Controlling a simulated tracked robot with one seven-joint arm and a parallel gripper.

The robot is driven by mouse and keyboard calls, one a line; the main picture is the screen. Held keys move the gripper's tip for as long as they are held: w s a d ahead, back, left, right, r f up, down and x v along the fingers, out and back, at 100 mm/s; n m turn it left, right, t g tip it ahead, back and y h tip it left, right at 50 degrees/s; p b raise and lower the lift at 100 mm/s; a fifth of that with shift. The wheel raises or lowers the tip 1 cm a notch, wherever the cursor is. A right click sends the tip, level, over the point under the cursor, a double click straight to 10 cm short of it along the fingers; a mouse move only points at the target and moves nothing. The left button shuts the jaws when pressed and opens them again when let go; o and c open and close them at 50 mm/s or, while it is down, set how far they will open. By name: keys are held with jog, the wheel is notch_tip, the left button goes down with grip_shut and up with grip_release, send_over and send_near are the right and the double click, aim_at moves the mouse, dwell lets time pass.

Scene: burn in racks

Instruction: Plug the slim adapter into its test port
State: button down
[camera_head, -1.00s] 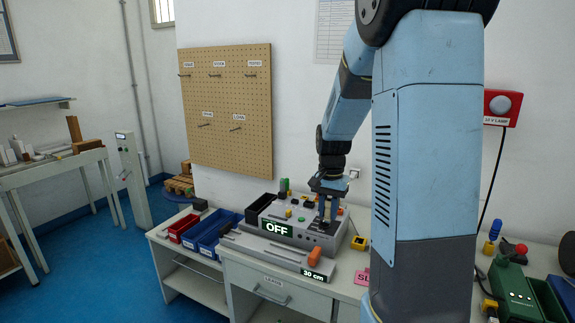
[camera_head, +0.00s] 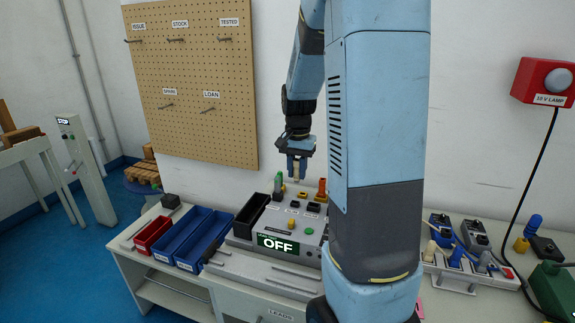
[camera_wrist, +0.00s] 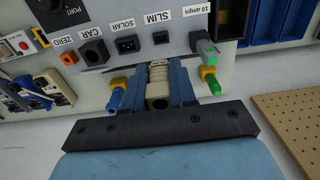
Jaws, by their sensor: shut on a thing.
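My gripper (camera_wrist: 158,86) is shut on a cream, ribbed adapter with a dark round opening (camera_wrist: 157,103), held between two blue fingers. In the head view, my gripper (camera_head: 297,170) hangs above the back of the grey tester (camera_head: 308,243), with a little of the cream adapter showing. In the wrist view, the dark test port under the SLIM label (camera_wrist: 160,38) lies just beyond the adapter's far end. The adapter looks apart from it.
Ports labelled SOLAR (camera_wrist: 127,44), CAR (camera_wrist: 95,51) and ZERO (camera_wrist: 69,57) are left of SLIM. A grey-green plug (camera_wrist: 206,50) stands under the 10 amps label. The tester's display reads OFF (camera_head: 278,245). Blue bins (camera_head: 207,238) and a red bin (camera_head: 153,234) stand left.

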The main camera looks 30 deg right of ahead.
aim_at(296, 181)
jog(key=shift+a, duration=0.2)
jog(key=shift+a+f+n, duration=0.1)
jog(key=shift+n, duration=0.4)
jog(key=shift+f, duration=2.8)
jog(key=c, duration=1.5)
grip_release()
grip_shut()
